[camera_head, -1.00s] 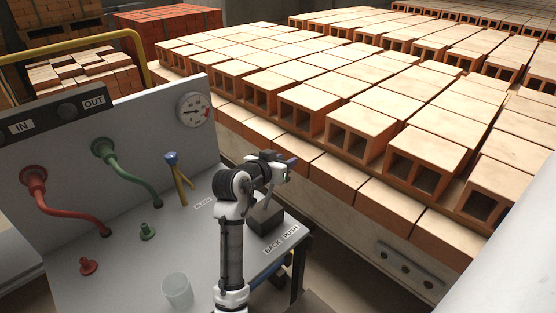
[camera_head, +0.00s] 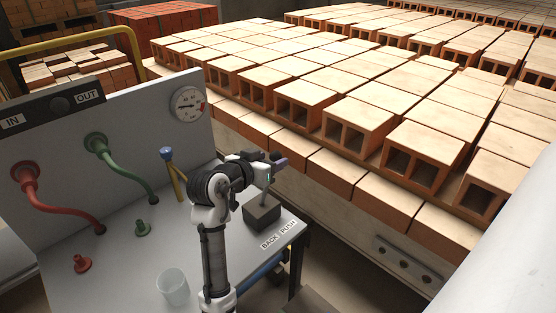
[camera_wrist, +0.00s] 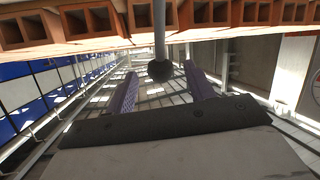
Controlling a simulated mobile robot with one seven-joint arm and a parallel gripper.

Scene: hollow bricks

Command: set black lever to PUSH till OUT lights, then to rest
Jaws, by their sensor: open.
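The black lever has a thin grey rod (camera_head: 265,197) rising from a dark block (camera_head: 262,213) on the bench, by the BACK and PUSH labels (camera_head: 278,235). Its round black knob (camera_wrist: 160,71) shows in the wrist view between the two purple-padded fingers, with a gap on each side. My gripper (camera_head: 278,162) is open above the block, and in the wrist view its fingers (camera_wrist: 160,88) straddle the knob without gripping it. The knob is hidden or unclear in the head view. The OUT label (camera_head: 89,96) is on the dark panel; the round lamp (camera_head: 61,105) beside it looks dark.
A gauge (camera_head: 188,104) is on the back panel. Rows of hollow bricks (camera_head: 360,125) lie beyond the bench.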

